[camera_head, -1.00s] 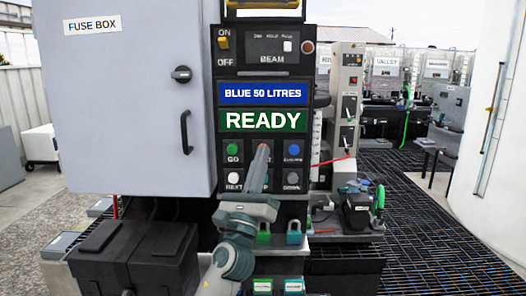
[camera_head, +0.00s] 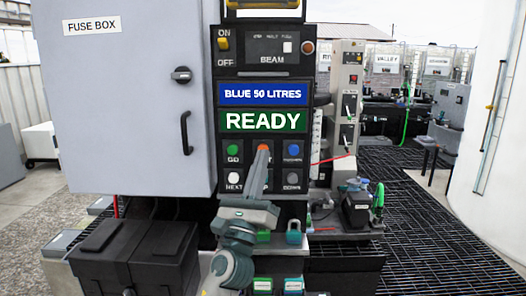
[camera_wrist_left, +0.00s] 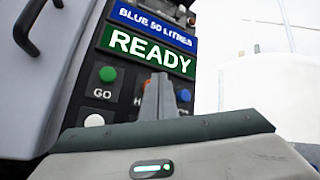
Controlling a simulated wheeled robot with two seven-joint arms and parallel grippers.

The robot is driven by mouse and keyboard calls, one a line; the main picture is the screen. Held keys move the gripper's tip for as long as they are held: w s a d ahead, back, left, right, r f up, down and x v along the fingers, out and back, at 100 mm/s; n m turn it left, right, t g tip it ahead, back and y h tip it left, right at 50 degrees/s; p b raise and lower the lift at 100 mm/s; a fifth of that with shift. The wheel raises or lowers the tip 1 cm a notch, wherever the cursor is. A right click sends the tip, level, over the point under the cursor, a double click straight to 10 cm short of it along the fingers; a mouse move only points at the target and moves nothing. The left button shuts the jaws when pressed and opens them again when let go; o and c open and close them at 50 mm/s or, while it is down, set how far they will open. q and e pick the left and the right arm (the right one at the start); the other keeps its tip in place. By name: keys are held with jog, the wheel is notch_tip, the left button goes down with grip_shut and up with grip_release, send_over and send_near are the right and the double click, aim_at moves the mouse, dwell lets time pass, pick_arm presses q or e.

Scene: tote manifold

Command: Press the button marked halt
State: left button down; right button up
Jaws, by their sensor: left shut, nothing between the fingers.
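The halt button (camera_head: 263,147) is orange and sits in the top row of the button panel, between the green GO button (camera_head: 233,149) and a blue button (camera_head: 294,149). Its label is mostly hidden behind my left gripper (camera_head: 262,156); only an "H" shows in the left wrist view. The gripper is shut and empty, its tips in front of the button's lower part. Whether they touch it I cannot tell. In the left wrist view a sliver of the orange button (camera_wrist_left: 148,83) shows beside the fingers (camera_wrist_left: 158,97). My right gripper is not in view.
A white NEXT button (camera_head: 234,177) and a dark button (camera_head: 293,177) are in the row below. Above is the green READY display (camera_head: 263,121). The grey fuse box (camera_head: 130,100) stands left, a black bin (camera_head: 135,255) lower left.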

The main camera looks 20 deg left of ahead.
pick_arm(q)
jog(key=s+p, duration=0.1)
jog(key=s, duration=0.1)
jog(key=s+d+p, duration=0.1)
jog(key=s, duration=0.1)
jog(key=shift+s+d, duration=0.15)
jog(key=shift+s, duration=0.25)
dwell(0.5)
